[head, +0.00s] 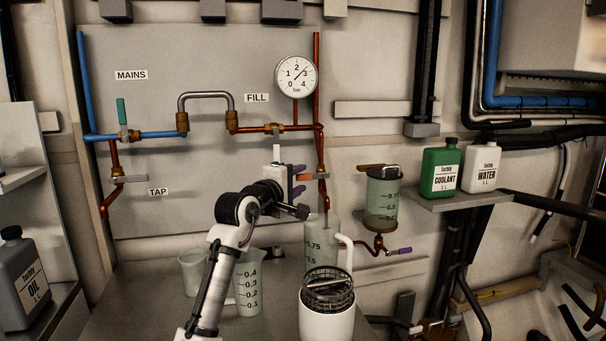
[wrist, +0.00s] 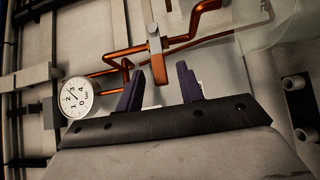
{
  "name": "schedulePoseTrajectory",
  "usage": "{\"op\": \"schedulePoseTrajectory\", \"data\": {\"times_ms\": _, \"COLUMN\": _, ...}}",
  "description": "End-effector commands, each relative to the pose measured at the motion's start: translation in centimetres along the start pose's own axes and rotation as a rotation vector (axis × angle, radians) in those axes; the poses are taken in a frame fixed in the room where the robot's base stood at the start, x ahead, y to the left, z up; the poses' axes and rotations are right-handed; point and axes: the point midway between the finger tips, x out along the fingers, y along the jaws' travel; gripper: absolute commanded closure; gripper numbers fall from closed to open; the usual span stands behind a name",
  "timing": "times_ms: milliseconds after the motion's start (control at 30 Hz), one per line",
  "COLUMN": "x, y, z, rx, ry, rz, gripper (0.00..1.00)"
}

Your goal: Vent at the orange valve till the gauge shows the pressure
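The gauge (head: 296,76) hangs high on the panel; its needle points up and right, between 2 and 3 bar. It also shows turned on its side in the wrist view (wrist: 76,98). A valve with an orange-brown handle (head: 316,176) sits on the copper pipe below the gauge. In the wrist view, this valve (wrist: 155,45) lies just beyond my fingers, roughly between them. My gripper (head: 301,179) is open and empty, its purple fingers pointing at the valve; the wrist view shows the gap (wrist: 159,84). I cannot tell whether a finger touches the handle.
A clear jug (head: 345,257) stands below the pipe's open end. A white container with a wire basket (head: 327,300) stands in front. A measuring jug (head: 248,296) is beside my arm. A clear tank (head: 382,200) hangs right; a blue-to-copper bridging hose (head: 205,95) is upper left.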

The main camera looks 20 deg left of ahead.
Motion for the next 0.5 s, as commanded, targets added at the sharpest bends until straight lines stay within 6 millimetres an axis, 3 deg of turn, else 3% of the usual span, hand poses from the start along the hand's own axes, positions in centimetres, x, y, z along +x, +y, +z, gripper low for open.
{"op": "schedulePoseTrajectory", "data": {"times_ms": 200, "x": 2.2, "y": 0.1, "z": 0.0, "rx": 0.001, "ry": 0.000, "rz": 0.000, "gripper": 0.63}}
{"op": "schedulePoseTrajectory", "data": {"times_ms": 500, "x": 2.5, "y": 0.0, "z": 0.0, "rx": 0.000, "ry": 0.000, "rz": 0.001, "gripper": 0.63}}
